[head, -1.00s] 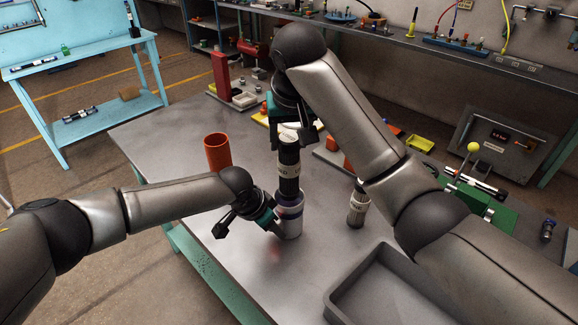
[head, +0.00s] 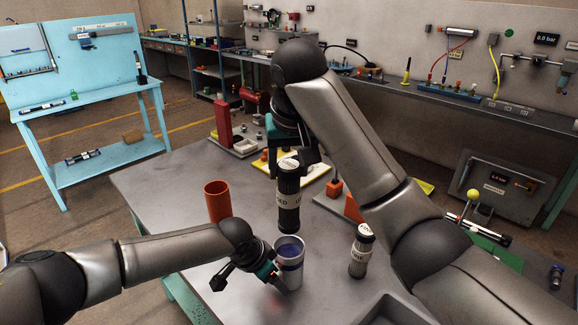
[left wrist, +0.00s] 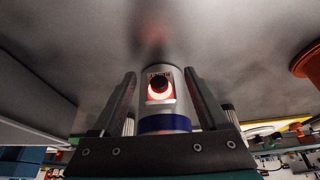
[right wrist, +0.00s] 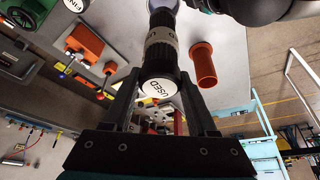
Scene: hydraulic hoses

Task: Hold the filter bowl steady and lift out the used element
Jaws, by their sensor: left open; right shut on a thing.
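The used element (head: 288,208) is a dark cylinder with a pale band and a white cap; the cap reads "USED" in the right wrist view (right wrist: 158,88). My right gripper (head: 290,158) is shut on its top end. The element hangs upright, its lower end just above the filter bowl's rim. The filter bowl (head: 289,272) is a light cup with a blue rim band, standing on the table. My left gripper (head: 274,276) is open, with its fingers on either side of the bowl. The left wrist view shows the bowl (left wrist: 163,107) between the fingers.
An orange open cylinder (head: 217,203) stands left of the bowl. Another capped element (head: 361,255) stands to the right. A grey tray (head: 400,304) is at the front right edge of view. Trays with small parts lie at the back. Bare table lies left of the bowl.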

